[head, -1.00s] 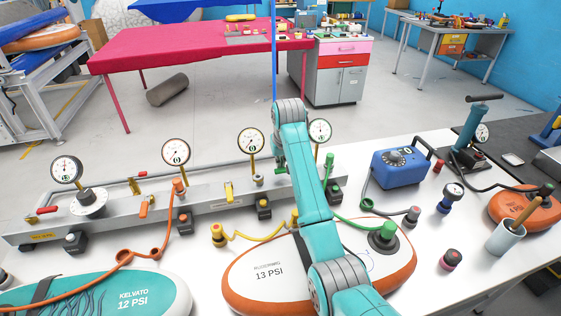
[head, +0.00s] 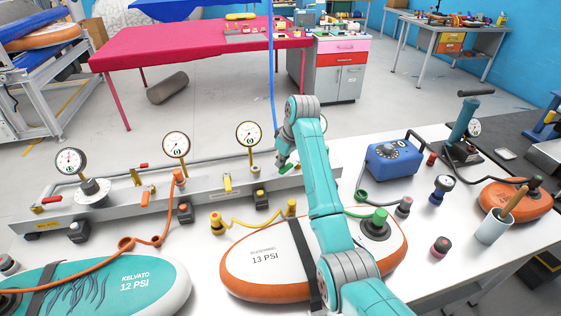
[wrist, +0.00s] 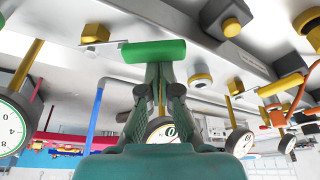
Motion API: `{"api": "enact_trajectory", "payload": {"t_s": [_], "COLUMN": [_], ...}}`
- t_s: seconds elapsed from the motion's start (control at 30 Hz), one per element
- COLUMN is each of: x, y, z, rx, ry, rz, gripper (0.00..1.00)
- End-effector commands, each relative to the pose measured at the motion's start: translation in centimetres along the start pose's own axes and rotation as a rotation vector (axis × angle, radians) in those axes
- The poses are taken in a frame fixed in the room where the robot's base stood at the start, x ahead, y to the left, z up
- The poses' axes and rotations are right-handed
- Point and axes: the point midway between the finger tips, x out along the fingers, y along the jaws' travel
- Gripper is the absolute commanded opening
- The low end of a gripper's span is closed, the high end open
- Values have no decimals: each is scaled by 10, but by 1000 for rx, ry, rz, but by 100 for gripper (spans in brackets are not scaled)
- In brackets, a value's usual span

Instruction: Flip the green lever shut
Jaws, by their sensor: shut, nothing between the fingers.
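The green lever (head: 287,168) sits at the right part of the grey manifold bar, partly hidden by my arm in the head view. In the wrist view the green lever (wrist: 155,50) is a bright green bar lying across the picture, just beyond my fingertips. My gripper (wrist: 160,68) is shut and empty, its fingertips together right at the middle of the lever. They look to touch it or nearly so; I cannot tell which. In the head view my gripper (head: 283,160) points down at the lever.
The manifold (head: 205,195) carries dial gauges, a yellow lever (head: 228,183) and an orange lever (head: 146,198). A white and orange board (head: 255,278) lies under my arm. A blue pump box (head: 392,158) stands right. In the wrist view a gauge (wrist: 160,130) shows behind my fingers.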

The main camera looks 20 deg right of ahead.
Motion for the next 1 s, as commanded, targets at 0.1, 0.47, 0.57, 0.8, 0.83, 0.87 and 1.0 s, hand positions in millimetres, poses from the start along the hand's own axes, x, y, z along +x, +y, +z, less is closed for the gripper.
{"api": "enact_trajectory", "payload": {"t_s": [0.1,0.47,0.57,0.8,0.83,0.87,1.0], "x": [0,-7,-10,-14,-14,-15,-16], "y": [0,3,5,12,12,13,16], "z": [4,24,30,42,43,44,48], "rx": [2,5,5,5,5,5,5], "ry": [-1,-1,0,-1,-1,-1,-1], "rz": [0,1,1,1,1,1,1], "gripper": [0,0,0,0,0,0,0]}}
